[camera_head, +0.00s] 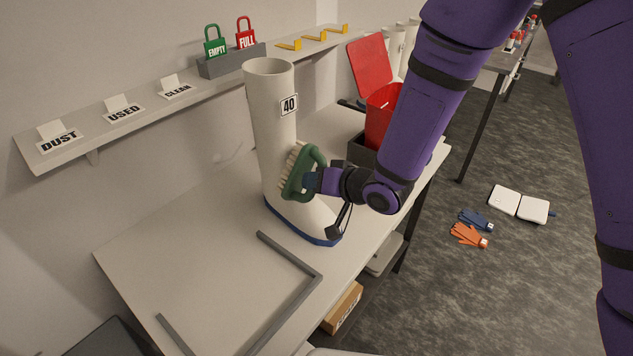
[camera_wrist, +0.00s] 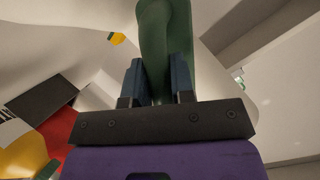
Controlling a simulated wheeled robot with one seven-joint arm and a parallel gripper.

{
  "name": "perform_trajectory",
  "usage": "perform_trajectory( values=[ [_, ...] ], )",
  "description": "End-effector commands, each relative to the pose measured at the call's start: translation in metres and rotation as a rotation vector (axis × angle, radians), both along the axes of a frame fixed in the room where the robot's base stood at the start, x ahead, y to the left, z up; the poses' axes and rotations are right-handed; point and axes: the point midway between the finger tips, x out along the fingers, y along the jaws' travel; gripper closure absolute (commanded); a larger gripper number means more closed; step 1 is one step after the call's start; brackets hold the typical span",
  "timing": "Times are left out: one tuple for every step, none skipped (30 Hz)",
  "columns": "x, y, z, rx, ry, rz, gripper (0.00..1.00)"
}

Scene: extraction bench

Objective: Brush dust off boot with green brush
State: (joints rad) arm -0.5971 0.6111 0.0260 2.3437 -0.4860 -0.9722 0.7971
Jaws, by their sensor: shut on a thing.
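A tall white boot (camera_head: 274,120) with a blue sole and a "40" label stands upright on the bench. The green brush (camera_head: 301,172) is at the boot's lower shaft, its pale bristles facing the boot. The bristles appear to touch the shaft, but the exact contact is hard to tell. My gripper (camera_head: 312,181) is shut on the brush's handle from the right side. In the wrist view, the two blue fingers hold the green handle of the brush (camera_wrist: 157,45), with the pale boot surface behind. Dust on the boot cannot be made out.
A red bin (camera_head: 380,115) with a raised lid stands behind the boot, near my arm. A grey frame (camera_head: 291,306) lies on the bench (camera_head: 180,255) in front. A wall shelf (camera_head: 140,112) carries labels and padlocks. The bench's left part is clear.

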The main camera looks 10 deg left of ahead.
Motion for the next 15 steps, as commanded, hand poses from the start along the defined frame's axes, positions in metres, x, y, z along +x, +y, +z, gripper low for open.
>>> perform_trajectory(
  values=[
    [0.0007, 0.0008, 0.0002, 0.001, -0.001, -0.001, 0.96],
    [0.0010, 0.0013, 0.0002, 0.001, -0.001, -0.001, 0.96],
    [0.0015, 0.0019, 0.0001, 0.001, -0.001, -0.001, 0.96],
    [0.0019, 0.0022, 0.0001, 0.001, -0.001, -0.001, 0.96],
    [0.0022, 0.0026, 0.0001, 0.001, -0.001, -0.001, 0.96],
    [0.0026, 0.0032, 0.0001, 0.001, -0.001, -0.001, 0.96],
    [0.0029, 0.0037, 0.0001, 0.001, -0.001, -0.001, 0.96],
    [0.0033, 0.0040, 0.0002, 0.001, -0.001, -0.001, 0.96],
    [0.0036, 0.0046, 0.0001, 0.001, -0.001, -0.001, 0.96],
    [0.0040, 0.0050, 0.0001, 0.001, -0.001, -0.001, 0.96],
    [0.0043, 0.0055, 0.0001, 0.001, -0.001, -0.001, 0.96],
    [0.0046, 0.0059, 0.0001, 0.001, -0.001, -0.001, 0.96],
    [0.0049, 0.0064, 0.0001, 0.001, -0.001, -0.001, 0.96],
    [0.0052, 0.0067, 0.0001, 0.001, -0.001, -0.001, 0.96],
    [0.0055, 0.0073, 0.0001, 0.001, -0.001, -0.001, 0.96]
  ],
)
